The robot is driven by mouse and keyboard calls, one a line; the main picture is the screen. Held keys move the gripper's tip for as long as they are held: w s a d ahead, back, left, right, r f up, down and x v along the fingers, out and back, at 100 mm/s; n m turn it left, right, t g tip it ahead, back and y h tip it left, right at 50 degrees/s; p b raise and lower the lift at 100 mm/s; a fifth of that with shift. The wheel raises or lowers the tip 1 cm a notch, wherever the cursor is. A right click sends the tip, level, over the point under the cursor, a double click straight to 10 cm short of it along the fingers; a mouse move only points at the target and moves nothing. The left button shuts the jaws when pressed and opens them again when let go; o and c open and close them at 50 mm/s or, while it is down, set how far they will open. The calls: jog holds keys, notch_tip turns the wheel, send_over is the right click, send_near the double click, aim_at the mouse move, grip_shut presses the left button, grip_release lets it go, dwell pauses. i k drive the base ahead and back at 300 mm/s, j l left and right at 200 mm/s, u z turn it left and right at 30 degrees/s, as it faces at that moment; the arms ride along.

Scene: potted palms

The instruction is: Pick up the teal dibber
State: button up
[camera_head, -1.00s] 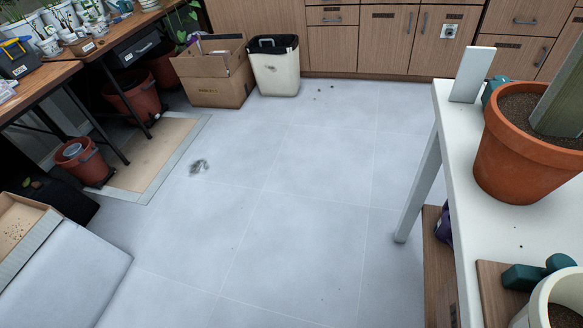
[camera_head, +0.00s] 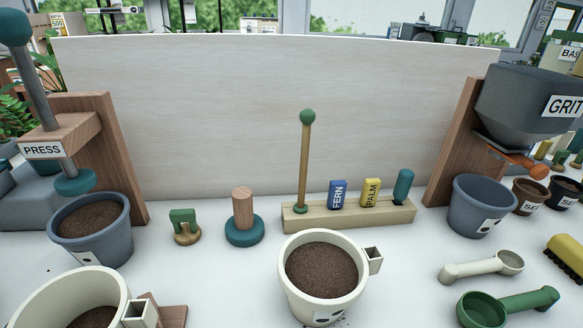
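A short teal peg with a rounded top, which looks like the teal dibber (camera_head: 404,186), stands upright at the right end of a pale wooden rack (camera_head: 350,218). Its lower part is hidden in the rack. Left of it in the rack stand a yellow PALM tag (camera_head: 371,193), a blue FERN tag (camera_head: 337,195) and a tall wooden rod with a green ball top (camera_head: 304,160). My gripper is not in view.
A cream pot of soil (camera_head: 323,305) stands in front of the rack. A wooden tamper with a teal base (camera_head: 243,232) is to its left. The PRESS stand (camera_head: 115,160) is far left, the GRIT hopper (camera_head: 525,100) right. A pale panel (camera_head: 250,110) rises behind.

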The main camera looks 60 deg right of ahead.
aim_at(402, 188)
jog(key=z, duration=2)
jog(key=k+j+u, duration=0.2)
jog(key=j+u, duration=0.15)
